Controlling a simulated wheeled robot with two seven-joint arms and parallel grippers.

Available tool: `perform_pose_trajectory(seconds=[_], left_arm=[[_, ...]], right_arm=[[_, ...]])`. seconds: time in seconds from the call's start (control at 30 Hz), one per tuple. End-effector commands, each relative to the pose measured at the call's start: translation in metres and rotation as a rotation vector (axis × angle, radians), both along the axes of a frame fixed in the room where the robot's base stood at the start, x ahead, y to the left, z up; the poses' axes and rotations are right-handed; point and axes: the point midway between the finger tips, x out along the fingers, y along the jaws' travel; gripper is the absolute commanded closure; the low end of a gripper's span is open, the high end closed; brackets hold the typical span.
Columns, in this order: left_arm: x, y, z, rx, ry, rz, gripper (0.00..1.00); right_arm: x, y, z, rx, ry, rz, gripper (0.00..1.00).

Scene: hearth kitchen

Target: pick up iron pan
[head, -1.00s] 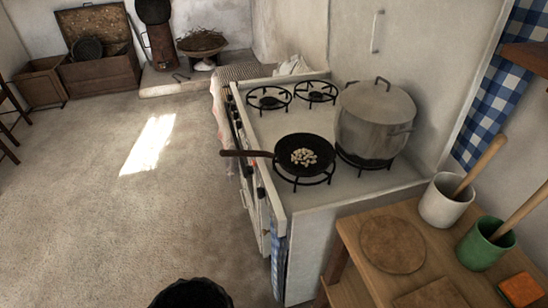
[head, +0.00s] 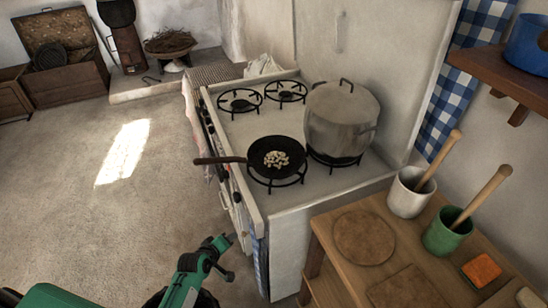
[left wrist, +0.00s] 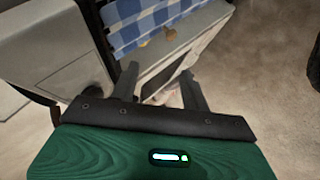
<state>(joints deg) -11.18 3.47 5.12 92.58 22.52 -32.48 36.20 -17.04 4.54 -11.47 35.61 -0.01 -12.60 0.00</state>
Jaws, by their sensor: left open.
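The black iron pan (head: 276,154) sits on the front burner of the white stove, with small pale pieces in it. Its brown handle (head: 219,160) sticks out to the left past the stove's front edge. My left gripper (head: 224,244) is low in front of the stove, below the pan handle and apart from it. In the left wrist view its two dark fingers (left wrist: 158,88) are spread with nothing between them, and the pan does not show there. My right gripper is in neither view.
A large lidded pot (head: 341,120) stands beside the pan on the stove (head: 235,128). A wooden table (head: 330,236) at the right holds a white crock (head: 408,194) and a green crock (head: 446,236) with wooden-handled tools. The floor left of the stove is clear.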

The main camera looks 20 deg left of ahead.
Motion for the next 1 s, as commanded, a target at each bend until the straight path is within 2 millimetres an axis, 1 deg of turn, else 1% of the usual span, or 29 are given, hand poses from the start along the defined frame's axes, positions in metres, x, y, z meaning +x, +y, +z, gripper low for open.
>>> perform_pose_trajectory(seconds=[0.03, 0.07, 0.1, 0.2, 0.3, 0.33, 0.4, 0.5, 0.8, 0.9, 1.0], left_arm=[[0.023, 0.01, 0.046, -0.086, -0.08, 0.072, 0.53], [0.033, 0.016, 0.067, -0.137, -0.121, 0.11, 0.53], [0.045, 0.023, 0.095, -0.204, -0.171, 0.156, 0.53], [0.063, 0.038, 0.151, -0.344, -0.273, 0.237, 0.53], [0.072, 0.048, 0.189, -0.441, -0.342, 0.283, 0.53], [0.073, 0.05, 0.196, -0.46, -0.356, 0.291, 0.53], [0.077, 0.053, 0.208, -0.493, -0.376, 0.304, 0.53], [0.087, 0.054, 0.211, -0.509, -0.385, 0.309, 0.53], [0.137, 0.052, 0.198, -0.505, -0.384, 0.309, 0.53], [0.149, 0.052, 0.194, -0.505, -0.384, 0.309, 0.53], [0.157, 0.051, 0.192, -0.505, -0.382, 0.308, 0.53]], right_arm=[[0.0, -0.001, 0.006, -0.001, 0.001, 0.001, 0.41], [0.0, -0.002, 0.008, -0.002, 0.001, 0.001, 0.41], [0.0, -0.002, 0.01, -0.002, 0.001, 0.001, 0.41], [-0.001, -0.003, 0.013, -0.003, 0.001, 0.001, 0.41], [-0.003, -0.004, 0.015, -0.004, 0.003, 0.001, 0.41], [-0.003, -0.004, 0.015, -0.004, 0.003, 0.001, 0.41], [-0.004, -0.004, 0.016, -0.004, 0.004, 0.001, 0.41], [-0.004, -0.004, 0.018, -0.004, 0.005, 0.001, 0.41], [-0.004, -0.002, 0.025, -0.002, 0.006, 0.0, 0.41], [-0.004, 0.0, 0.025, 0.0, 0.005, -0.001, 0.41], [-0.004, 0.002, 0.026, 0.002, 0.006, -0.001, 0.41]])
